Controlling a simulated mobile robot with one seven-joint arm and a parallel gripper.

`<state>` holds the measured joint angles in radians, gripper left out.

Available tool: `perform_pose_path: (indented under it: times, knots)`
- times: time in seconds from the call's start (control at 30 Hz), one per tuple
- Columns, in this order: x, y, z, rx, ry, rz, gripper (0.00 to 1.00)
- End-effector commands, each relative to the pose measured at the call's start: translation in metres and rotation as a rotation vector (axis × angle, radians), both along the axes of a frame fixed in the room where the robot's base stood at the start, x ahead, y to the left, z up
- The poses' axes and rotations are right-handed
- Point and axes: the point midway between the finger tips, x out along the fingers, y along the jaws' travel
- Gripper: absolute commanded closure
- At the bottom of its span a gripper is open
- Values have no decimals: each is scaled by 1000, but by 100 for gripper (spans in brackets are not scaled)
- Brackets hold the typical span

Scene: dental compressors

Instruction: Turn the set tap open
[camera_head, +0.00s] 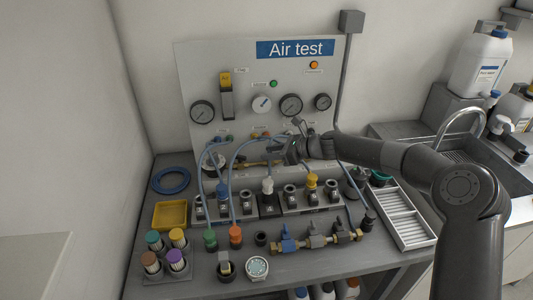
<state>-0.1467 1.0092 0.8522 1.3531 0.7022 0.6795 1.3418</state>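My gripper (298,133) is at the lower right of the grey Air test panel (240,95), just below the gauges. It is small and dark here, and I cannot tell whether its fingers are apart or touch anything. No label reading "set" is legible, so I cannot tell which tap is the set tap. On the bench front, a brass pipe row carries a blue-handled tap (287,241) and a grey-handled tap (314,236). My gripper and wrist hide part of the panel's lower fittings.
Blue hoses (233,160) arch in front of the panel. A rack of dark fittings (312,197) stands mid-bench. A yellow tray (170,215) and coloured-cap cylinders (178,238) are at left, a white slotted tray (405,218) at right. A sink (490,160) lies beyond my arm.

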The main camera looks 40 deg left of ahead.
Motion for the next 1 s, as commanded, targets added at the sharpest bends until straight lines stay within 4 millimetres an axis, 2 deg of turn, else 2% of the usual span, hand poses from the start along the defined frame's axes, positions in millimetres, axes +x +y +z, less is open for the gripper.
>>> perform_pose_path:
  times: [0.13,0.23,0.37,0.5,0.6,0.73,0.77,1.0]
  knots:
    - [0,0,0,0,0,0,65]
    - [-3,4,1,-1,0,-4,57]
    - [-21,35,5,-10,3,-52,47]
    - [-64,94,14,-31,14,-176,35]
    - [-102,133,20,-49,25,-286,35]
    - [-150,168,25,-74,38,-438,35]
    - [-155,171,25,-81,40,-483,35]
    - [-135,155,7,-112,62,-904,35]
